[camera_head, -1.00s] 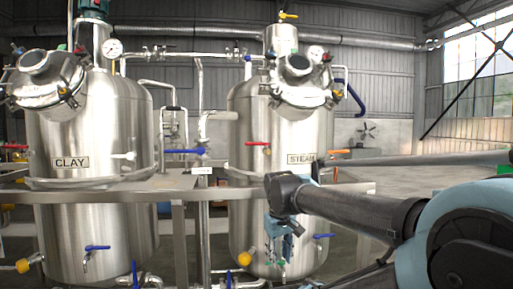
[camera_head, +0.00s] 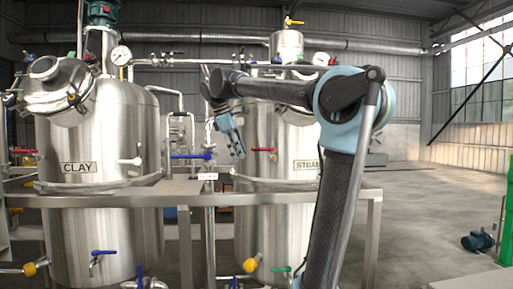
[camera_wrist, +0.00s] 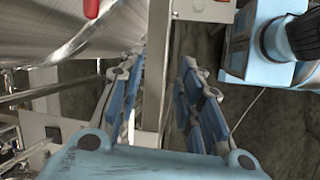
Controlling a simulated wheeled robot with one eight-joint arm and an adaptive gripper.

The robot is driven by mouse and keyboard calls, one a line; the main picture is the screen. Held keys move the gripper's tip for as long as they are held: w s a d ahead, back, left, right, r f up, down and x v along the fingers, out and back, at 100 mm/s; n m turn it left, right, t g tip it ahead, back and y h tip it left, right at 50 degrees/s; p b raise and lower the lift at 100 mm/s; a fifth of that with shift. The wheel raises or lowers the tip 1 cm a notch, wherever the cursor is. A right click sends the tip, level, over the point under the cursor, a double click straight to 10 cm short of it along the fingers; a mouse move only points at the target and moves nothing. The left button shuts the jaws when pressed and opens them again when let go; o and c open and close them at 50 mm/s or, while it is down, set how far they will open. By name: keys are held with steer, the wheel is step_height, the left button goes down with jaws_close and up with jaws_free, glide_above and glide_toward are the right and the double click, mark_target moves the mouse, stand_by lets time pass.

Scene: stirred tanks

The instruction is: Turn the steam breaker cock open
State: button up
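The STEAM tank (camera_head: 262,215) is a steel vessel partly hidden behind my arm; its label (camera_head: 305,164) is partly covered. A red lever handle (camera_head: 264,150) sits on its left front side, and a red handle tip shows in the wrist view (camera_wrist: 91,8). A blue lever handle (camera_head: 191,156) is on the pipework between the tanks. I cannot tell which handle is the steam breaker cock. My gripper (camera_head: 236,146) points down, just left of the red handle in the picture. Its blue-padded fingers are apart and empty in the wrist view (camera_wrist: 161,75).
The CLAY tank (camera_head: 100,130) stands at left. A steel frame rail (camera_head: 250,198) runs across the front of both tanks. A yellow-handled valve (camera_head: 251,264) and a green-handled valve (camera_head: 281,269) sit low. Open floor (camera_head: 420,215) lies at right.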

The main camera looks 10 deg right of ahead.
step_height(320, 180, up, 3)
steer(key=w+a+n, duration=0.1)
steer(key=w+a, duration=0.1)
steer(key=a, duration=0.1)
glide_toward(256, 149)
steer(key=shift+n+h, duration=0.3)
steer(key=x, duration=0.7)
steer(key=shift+w+d+r, duration=0.25)
steer(key=shift+d, duration=0.05)
steer(key=shift+w+d+f, duration=0.1)
steer(key=shift+d+f, duration=0.05)
steer(key=shift+d, duration=0.05)
steer(key=shift+w+d+f, duration=0.1)
steer(key=shift+f, duration=0.3)
jaws_close()
